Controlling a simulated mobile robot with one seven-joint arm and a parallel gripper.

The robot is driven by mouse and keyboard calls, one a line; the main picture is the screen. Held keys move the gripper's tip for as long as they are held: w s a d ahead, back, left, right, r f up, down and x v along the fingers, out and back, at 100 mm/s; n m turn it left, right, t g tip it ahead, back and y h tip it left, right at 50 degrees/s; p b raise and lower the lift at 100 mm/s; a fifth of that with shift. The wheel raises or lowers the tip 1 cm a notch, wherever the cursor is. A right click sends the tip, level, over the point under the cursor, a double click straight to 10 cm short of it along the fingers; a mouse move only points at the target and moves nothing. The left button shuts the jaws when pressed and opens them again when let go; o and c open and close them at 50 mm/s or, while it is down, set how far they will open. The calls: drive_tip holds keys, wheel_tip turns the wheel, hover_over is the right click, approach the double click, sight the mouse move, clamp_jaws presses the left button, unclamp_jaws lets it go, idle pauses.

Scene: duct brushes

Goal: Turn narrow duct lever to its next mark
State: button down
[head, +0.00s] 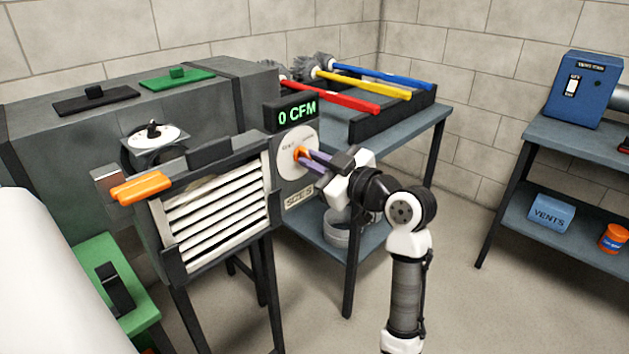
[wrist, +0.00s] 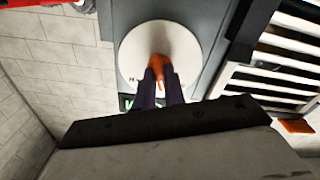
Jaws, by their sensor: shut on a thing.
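The duct lever is an orange handle (head: 300,152) on a round white dial (head: 291,141) on the grey duct's front. In the wrist view the orange handle (wrist: 159,68) shows at the middle of the white dial (wrist: 188,46). My gripper (head: 307,156) comes from the right and is shut on the orange handle; its fingers (wrist: 160,88) hide part of it. The dial's marks are too small to read, and some are hidden. A display (head: 292,112) above the dial reads 0 CFM.
A louvred filter (head: 215,208) with an orange handle (head: 141,188) stands left of the dial. Red, yellow and blue-handled brushes (head: 362,90) lie in a black rack on the table behind. A blue box (head: 580,90) stands on a right-hand table.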

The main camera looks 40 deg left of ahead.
drive_tip(key=shift+n+b, duration=1.9)
drive_tip(key=shift+b, duration=0.1)
drive_tip(key=c, duration=1.5)
unclamp_jaws()
drive_tip(key=d, duration=0.9)
drive_tip(key=s+d, duration=0.1)
drive_tip(key=d, duration=0.3)
drive_tip(key=shift+d, duration=0.4)
